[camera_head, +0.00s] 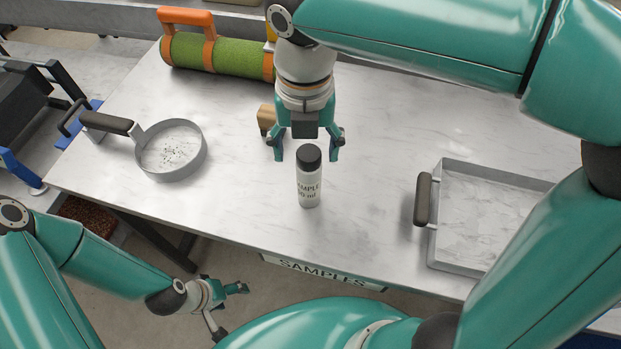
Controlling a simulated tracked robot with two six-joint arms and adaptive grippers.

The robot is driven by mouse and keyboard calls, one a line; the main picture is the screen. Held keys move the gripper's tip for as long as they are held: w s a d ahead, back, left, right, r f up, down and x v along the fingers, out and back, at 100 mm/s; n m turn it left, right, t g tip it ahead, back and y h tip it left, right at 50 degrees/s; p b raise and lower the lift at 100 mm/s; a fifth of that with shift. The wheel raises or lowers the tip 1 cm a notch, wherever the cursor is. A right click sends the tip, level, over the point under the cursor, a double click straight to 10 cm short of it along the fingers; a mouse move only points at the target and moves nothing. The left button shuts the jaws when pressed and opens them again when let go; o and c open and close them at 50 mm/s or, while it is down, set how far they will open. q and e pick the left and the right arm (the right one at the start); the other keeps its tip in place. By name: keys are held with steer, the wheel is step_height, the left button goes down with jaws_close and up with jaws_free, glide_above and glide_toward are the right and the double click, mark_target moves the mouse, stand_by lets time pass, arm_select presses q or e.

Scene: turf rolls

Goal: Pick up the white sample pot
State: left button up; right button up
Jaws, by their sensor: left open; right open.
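The white sample pot (308,190) stands upright near the front middle of the table, with a dark lid and a printed label. My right gripper (308,153) is open, its fingers pointing down toward the pot's lid. In this view the fingertips lie to either side of the lid; I cannot tell how far above or behind it they are. My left gripper (229,310) is open and empty, low at the lower left, off the table's front edge.
A round pan (188,170) with dark grains sits at left. A green turf roll (228,58) with orange straps lies at the back. A wooden block (266,119) is behind the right gripper. A rectangular tray (433,250) is at right. A SAMPLES sign (322,272) is on the front edge.

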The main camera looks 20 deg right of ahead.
mark_target(309, 182)
steer(key=f, duration=0.5)
steer(key=shift+d, duration=0.2)
steer(key=shift+c, duration=0.4)
jaws_close()
